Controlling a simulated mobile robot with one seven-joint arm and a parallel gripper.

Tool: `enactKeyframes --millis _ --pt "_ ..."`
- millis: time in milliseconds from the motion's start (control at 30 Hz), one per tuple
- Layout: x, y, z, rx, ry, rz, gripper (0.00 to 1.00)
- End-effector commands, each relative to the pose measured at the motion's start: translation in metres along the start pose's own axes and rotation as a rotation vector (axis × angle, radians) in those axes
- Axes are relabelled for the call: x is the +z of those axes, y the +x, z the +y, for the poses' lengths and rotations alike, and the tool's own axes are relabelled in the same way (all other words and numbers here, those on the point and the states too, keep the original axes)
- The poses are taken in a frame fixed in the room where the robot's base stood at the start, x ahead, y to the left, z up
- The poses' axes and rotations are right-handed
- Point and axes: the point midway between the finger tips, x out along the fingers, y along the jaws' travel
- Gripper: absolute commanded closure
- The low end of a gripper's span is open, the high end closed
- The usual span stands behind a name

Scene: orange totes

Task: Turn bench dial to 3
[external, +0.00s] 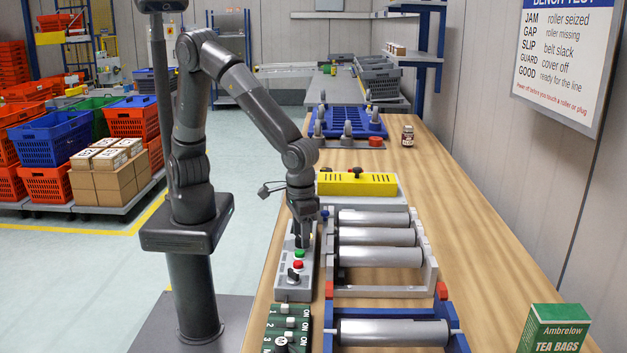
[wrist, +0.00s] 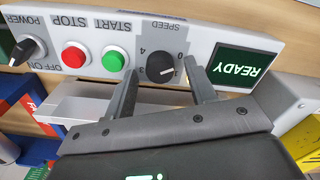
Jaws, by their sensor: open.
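The bench dial is a round black knob (wrist: 160,68) under the upside-down word SPEED on a grey control panel (wrist: 205,38) in the wrist view. My gripper (wrist: 161,68) is open, with one finger on each side of the knob in the picture; contact is not clear. In the external view my gripper (external: 304,238) points down over the control box (external: 294,290) and hides the dial.
A green START button (wrist: 113,60), red STOP button (wrist: 74,57) and black POWER switch (wrist: 26,52) sit left of the dial. A lit READY screen (wrist: 236,68) is right. A roller unit (external: 378,237) stands beside the box. Open wood lies right.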

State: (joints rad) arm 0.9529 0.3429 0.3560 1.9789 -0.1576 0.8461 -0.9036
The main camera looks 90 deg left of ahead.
Motion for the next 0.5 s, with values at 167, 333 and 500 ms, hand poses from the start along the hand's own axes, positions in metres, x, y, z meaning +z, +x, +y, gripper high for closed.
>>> enactKeyframes --millis 167,333,500 --pt "-0.0001 0.004 -0.0001 0.0 0.0 0.0 0.49" --pt "-0.0001 0.0038 -0.0002 0.0 0.0 0.0 0.5" --pt "-0.0001 0.0036 -0.0002 0.0 0.0 0.0 0.64"
